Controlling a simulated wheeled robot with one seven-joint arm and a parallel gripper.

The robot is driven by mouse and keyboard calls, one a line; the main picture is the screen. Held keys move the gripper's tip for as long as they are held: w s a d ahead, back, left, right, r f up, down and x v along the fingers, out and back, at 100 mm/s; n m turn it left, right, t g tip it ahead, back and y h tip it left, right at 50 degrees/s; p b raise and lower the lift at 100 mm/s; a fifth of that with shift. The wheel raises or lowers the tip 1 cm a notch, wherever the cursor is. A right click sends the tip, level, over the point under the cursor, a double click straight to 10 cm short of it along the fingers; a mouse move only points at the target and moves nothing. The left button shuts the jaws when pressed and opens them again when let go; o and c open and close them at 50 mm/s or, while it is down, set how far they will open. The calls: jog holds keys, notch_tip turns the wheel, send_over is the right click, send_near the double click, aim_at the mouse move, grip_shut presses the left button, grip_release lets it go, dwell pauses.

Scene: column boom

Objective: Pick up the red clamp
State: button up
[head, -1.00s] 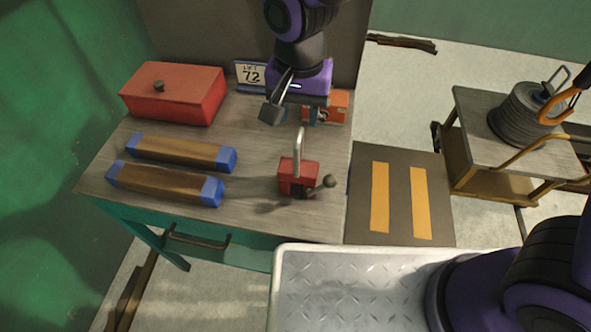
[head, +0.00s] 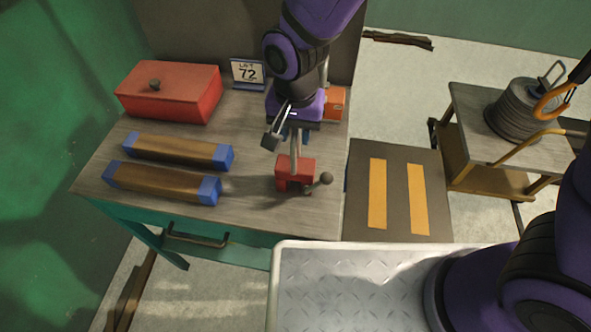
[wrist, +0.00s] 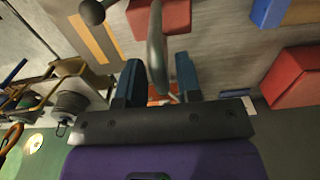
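The red clamp (head: 295,172) stands on the workbench near its front right edge. The red body (wrist: 172,17) is beyond the fingertips.
Two wooden bars with blue ends (head: 178,151) lie left on the workbench (head: 250,217). A cart (head: 470,115) with a cable spool (head: 515,115) is at right.

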grip_shut()
jog(key=shift+r, duration=0.1)
dwell(1.1)
